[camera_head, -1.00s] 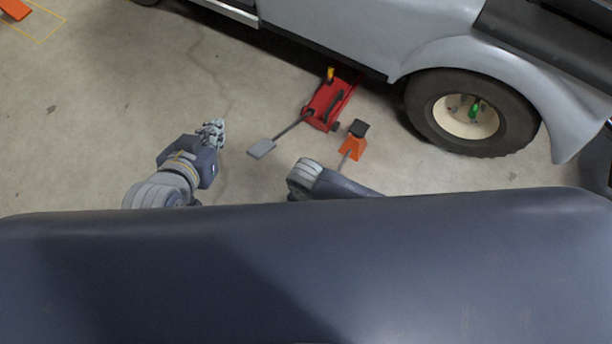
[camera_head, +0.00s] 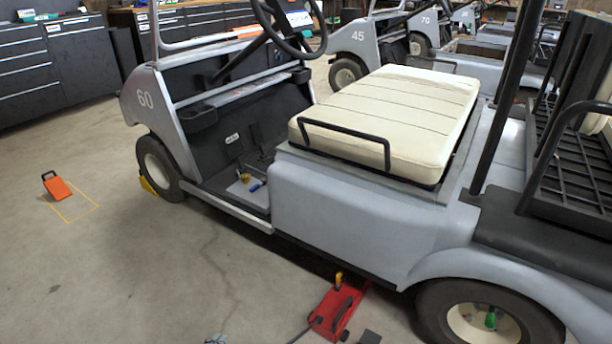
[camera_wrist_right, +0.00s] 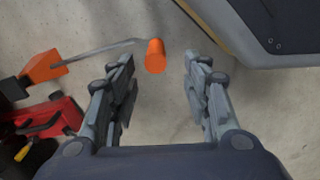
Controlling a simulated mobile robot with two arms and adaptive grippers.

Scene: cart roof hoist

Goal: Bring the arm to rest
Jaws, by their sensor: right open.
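My right gripper (camera_wrist_right: 158,75) is open and empty in the right wrist view, its two fingers well apart above the concrete floor. An orange cylinder (camera_wrist_right: 155,56) shows near its fingertips, by the end of a grey rod that leads to an orange stand (camera_wrist_right: 44,68); I cannot tell how near it is in depth. My right gripper is outside the head view. Only a small tip of my left gripper (camera_head: 215,339) shows at the bottom edge of the head view, so its jaws cannot be judged.
A grey cart (camera_head: 345,215) numbered 60 fills the middle and right. A red floor jack (camera_head: 337,309) lies beside it, also in the right wrist view (camera_wrist_right: 45,118). An orange block (camera_head: 58,188) stands on the left floor.

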